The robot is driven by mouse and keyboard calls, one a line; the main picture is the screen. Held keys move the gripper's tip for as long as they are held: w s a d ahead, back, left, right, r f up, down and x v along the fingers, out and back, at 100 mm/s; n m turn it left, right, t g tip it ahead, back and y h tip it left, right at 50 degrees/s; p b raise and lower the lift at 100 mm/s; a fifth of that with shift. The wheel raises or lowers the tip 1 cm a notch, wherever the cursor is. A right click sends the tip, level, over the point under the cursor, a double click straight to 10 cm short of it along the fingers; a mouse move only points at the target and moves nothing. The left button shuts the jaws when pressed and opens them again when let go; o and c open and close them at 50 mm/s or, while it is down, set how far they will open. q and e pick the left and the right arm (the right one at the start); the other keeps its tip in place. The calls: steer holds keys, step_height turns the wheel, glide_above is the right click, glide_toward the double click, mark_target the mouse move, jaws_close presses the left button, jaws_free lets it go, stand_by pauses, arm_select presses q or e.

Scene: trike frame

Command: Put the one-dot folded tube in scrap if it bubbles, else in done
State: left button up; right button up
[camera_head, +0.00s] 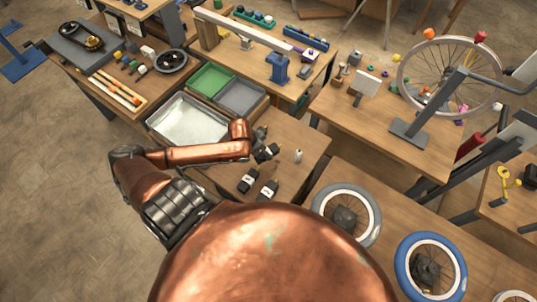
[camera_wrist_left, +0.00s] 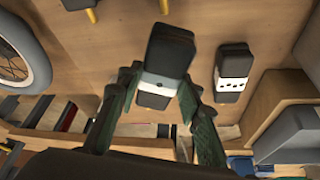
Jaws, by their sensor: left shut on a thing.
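My left gripper (camera_head: 261,144) is shut on a black folded tube (camera_head: 268,152) above the wooden table. In the left wrist view my left gripper (camera_wrist_left: 155,95) has its fingers on either side of this tube (camera_wrist_left: 170,50), whose white band shows one dark dot. Another black folded tube (camera_wrist_left: 235,62), with several dots on its band, lies beside it on the wood. The head view shows two more folded tubes (camera_head: 248,180) (camera_head: 268,190) on the table. A metal tray of clear water (camera_head: 155,124) stands to the left. My right gripper is not in view.
A green bin (camera_head: 191,86) and a grey bin (camera_head: 262,101) stand side by side behind the water tray; I see no labels. A small white bottle (camera_head: 298,156) stands right of the gripper. Wheels (camera_head: 373,205) lie on the front right bench.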

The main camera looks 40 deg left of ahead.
mark_target(268, 151)
arm_select(q)
steer(key=w+f, duration=0.2)
steer(key=shift+w+a+f, duration=0.15)
steer(key=shift+f, duration=1.75)
steer(key=shift+f, duration=0.1)
steer(key=o, duration=1.4)
